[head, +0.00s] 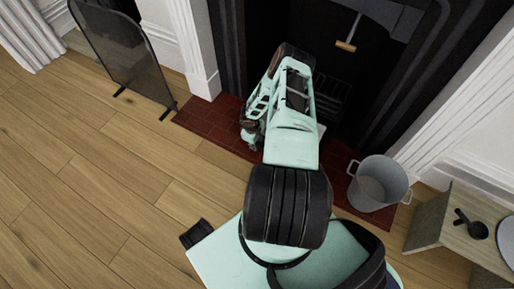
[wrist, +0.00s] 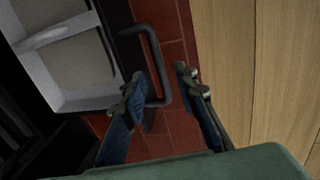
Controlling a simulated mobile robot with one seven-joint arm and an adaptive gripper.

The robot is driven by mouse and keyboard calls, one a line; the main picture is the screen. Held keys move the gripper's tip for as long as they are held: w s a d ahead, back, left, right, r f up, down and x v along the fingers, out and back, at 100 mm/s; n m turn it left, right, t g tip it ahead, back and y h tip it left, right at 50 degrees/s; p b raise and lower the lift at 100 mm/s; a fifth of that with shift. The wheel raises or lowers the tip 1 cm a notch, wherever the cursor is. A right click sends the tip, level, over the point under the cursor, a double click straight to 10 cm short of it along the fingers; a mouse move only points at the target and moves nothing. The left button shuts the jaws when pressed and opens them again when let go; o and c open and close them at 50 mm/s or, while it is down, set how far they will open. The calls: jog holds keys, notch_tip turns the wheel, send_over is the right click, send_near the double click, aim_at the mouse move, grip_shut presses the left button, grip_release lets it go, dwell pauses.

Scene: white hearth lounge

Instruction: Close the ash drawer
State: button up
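The ash drawer (wrist: 72,62) shows in the wrist view as an open pale tray with a grey-brown floor, pulled out from the dark hearth. Its black handle (wrist: 158,60) is a bar bent out from the dark front. My gripper (wrist: 159,84) is open, with one finger on each side of the handle bar in the picture. I cannot tell whether either finger touches it. In the head view my gripper (head: 250,135) is low over the red tiles, and my arm hides most of the drawer.
A grey metal bucket (head: 379,184) stands right of my arm on the red tile hearth (head: 212,124). A dark fire screen (head: 122,58) stands at the upper left. A low table (head: 447,222) with a black ladle is at the right. The wooden floor at left is clear.

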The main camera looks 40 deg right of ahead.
jog(key=shift+w+d+f+b, duration=0.1)
jog(key=shift+d+f+b, duration=0.15)
jog(key=shift+f, duration=0.55)
jog(key=shift+w+d+f+b, duration=0.1)
jog(key=shift+f+b, duration=0.2)
jog(key=shift+f, duration=0.5)
grip_shut()
